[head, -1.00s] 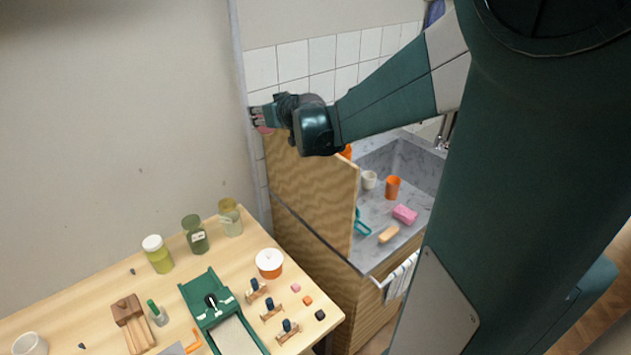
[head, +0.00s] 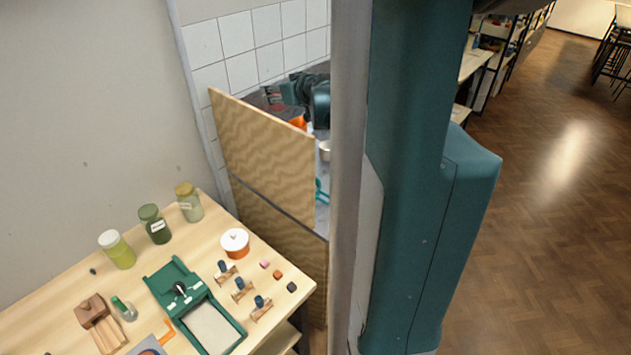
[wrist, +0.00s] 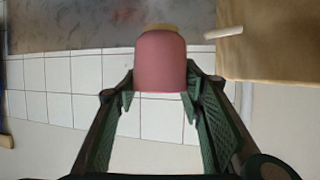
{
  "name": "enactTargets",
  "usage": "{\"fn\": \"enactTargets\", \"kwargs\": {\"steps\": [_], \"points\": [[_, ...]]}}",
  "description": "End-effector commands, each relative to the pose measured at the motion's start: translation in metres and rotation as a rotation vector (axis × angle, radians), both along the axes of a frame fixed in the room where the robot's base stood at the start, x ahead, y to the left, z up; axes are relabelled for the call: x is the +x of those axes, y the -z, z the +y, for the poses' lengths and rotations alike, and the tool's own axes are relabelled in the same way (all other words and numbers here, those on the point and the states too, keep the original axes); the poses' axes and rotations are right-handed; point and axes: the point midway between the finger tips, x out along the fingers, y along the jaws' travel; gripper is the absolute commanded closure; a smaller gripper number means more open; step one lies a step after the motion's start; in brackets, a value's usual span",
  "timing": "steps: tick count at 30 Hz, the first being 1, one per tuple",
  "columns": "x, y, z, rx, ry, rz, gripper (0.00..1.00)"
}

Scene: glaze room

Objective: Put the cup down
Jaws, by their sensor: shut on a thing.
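A pink cup (wrist: 160,65) with a tan band at one end is between the two green fingers of my gripper (wrist: 161,92) in the wrist view. The fingers are closed against its sides. In the head view my gripper (head: 270,97) is behind the upper edge of the wooden panel (head: 260,150), on the sink side. The panel hides the cup there. The grey stone-like counter (wrist: 100,20) lies beyond the cup in the wrist view; I cannot tell whether the cup touches it.
A white cup (head: 324,151), an orange item (head: 299,122) and a teal item (head: 321,190) are near the sink, partly hidden by my own column. White tiles (head: 240,40) back the counter. The workbench (head: 60,310) at left carries jars, a lidded pot (head: 235,242) and tools.

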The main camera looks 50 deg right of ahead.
Motion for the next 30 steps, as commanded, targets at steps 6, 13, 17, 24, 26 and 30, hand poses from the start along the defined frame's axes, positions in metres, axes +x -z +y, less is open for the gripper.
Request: {"fn": "enactTargets", "kwargs": {"steps": [6,13,17,24,26,30], "points": [[-0.024,0.055,-0.036,0.000,0.037,0.000,0.77],[-0.051,0.105,-0.068,-0.001,0.070,0.000,0.77],[-0.067,0.132,-0.086,0.000,0.090,0.000,0.77],[-0.098,0.181,-0.117,-0.001,0.124,-0.001,0.77],[-0.106,0.192,-0.124,0.001,0.132,0.000,0.77],[-0.122,0.214,-0.137,-0.001,0.148,0.000,0.77]]}}
